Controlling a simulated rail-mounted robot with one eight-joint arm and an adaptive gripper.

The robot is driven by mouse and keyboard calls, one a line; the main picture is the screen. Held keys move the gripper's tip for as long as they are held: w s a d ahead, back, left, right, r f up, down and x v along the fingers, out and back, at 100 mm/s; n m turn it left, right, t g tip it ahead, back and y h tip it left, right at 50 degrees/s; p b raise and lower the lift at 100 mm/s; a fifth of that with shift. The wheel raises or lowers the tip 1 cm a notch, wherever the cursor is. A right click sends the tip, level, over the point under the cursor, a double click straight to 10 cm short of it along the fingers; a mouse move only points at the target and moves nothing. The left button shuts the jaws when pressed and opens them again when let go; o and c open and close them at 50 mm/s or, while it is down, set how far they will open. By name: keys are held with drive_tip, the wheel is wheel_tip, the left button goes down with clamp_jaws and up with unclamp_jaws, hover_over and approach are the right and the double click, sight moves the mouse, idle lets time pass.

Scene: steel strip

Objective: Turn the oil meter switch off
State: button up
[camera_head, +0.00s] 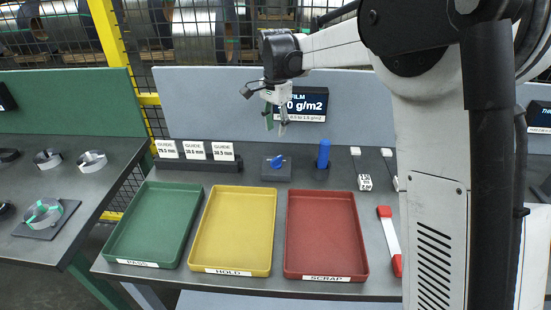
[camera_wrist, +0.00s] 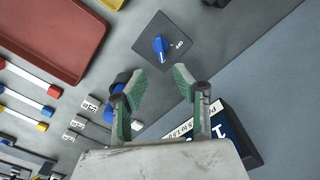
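A blue rotary knob (camera_head: 277,161) sits on a small dark square plate (camera_head: 276,175) at the back of the bench, left of a blue cylinder. In the wrist view the knob (camera_wrist: 160,44) is near the top centre, its long axis pointing roughly up-down, with small white marks beside it too small to read surely. The oil film display (camera_head: 309,106) reads in g/m2 and is partly hidden by my gripper. My gripper (camera_head: 276,126) hangs above the knob, apart from it. Its two green-padded fingers (camera_wrist: 160,78) are spread with nothing between them.
Green (camera_head: 153,222), yellow (camera_head: 235,229) and red (camera_head: 326,235) trays fill the bench front. The blue cylinder (camera_head: 324,154) stands right of the knob plate. Guide blocks (camera_head: 196,157) stand to the left. Small white gauges (camera_head: 364,182) and a red-ended bar (camera_head: 389,240) lie to the right.

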sight(276, 158)
wheel_tip(276, 158, down, 13)
drive_tip(key=shift+r, duration=0.15)
drive_tip(key=shift+c, duration=0.3)
clamp_jaws()
